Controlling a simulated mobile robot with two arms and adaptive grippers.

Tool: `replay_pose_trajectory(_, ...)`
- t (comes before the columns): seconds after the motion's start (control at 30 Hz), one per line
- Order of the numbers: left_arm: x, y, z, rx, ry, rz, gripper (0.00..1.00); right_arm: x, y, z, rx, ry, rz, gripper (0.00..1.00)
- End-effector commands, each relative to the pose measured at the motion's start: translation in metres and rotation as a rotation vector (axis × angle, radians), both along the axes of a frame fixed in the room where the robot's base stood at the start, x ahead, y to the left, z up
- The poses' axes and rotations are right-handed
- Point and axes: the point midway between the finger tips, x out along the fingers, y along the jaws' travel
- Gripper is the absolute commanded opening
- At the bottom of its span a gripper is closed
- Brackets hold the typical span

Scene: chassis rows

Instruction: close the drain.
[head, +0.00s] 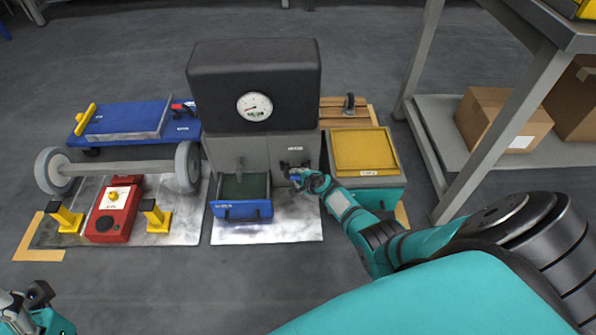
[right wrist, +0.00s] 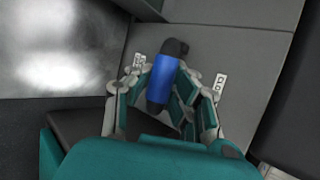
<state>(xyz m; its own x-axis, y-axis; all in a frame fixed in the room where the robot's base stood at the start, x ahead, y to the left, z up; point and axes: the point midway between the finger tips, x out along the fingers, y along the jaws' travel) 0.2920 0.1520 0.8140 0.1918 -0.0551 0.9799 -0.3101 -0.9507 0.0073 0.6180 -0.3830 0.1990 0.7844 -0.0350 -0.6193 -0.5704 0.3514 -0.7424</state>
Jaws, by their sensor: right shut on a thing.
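The drain handle is a blue lever with a dark end on the front of the grey machine (head: 222,150). In the right wrist view the blue drain handle (right wrist: 162,80) lies between my fingers, with a small white label on either side. My right gripper (head: 299,179) is shut on it; the gripper also shows in the right wrist view (right wrist: 160,100). In the head view the gripper hides most of the handle. My left gripper (head: 18,302) shows only partly at the lower left corner, away from the machine, and its jaws are unclear.
A blue-fronted bin (head: 243,209) stands under a spout left of the handle. A teal box with a yellow lid (head: 362,152) stands close on the right. A red unit (head: 113,212) and an axle with wheels (head: 120,167) are at left. A grey shelf (head: 447,150) stands at right.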

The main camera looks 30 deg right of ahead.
Motion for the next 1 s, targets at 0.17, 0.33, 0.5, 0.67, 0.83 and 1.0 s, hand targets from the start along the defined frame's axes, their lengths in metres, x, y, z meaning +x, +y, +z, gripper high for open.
replay_pose_trajectory(0.17,-0.0003,0.0000,0.0005,0.001,0.002,0.000,0.38,0.0013,0.0076,0.0010,0.005,0.003,0.015,0.00)
replay_pose_trajectory(0.33,-0.0004,-0.0001,0.0005,0.000,0.001,-0.001,0.38,0.0018,0.0076,0.0013,0.005,0.002,0.016,0.00)
replay_pose_trajectory(0.5,0.0000,-0.0002,0.0002,0.001,0.003,-0.001,0.38,0.0020,0.0076,0.0016,0.005,0.001,0.016,0.20)
replay_pose_trajectory(0.67,0.0000,-0.0002,-0.0001,0.001,0.003,-0.001,0.38,0.0021,0.0055,0.0019,0.004,0.000,0.012,0.41)
replay_pose_trajectory(0.83,0.0002,-0.0003,-0.0004,0.001,0.004,-0.001,0.38,0.0018,0.0032,0.0018,0.002,0.000,0.008,0.45)
replay_pose_trajectory(1.0,-0.0001,0.0006,-0.0005,-0.001,0.007,0.002,0.38,0.0008,0.0020,0.0021,0.002,-0.001,0.006,0.45)
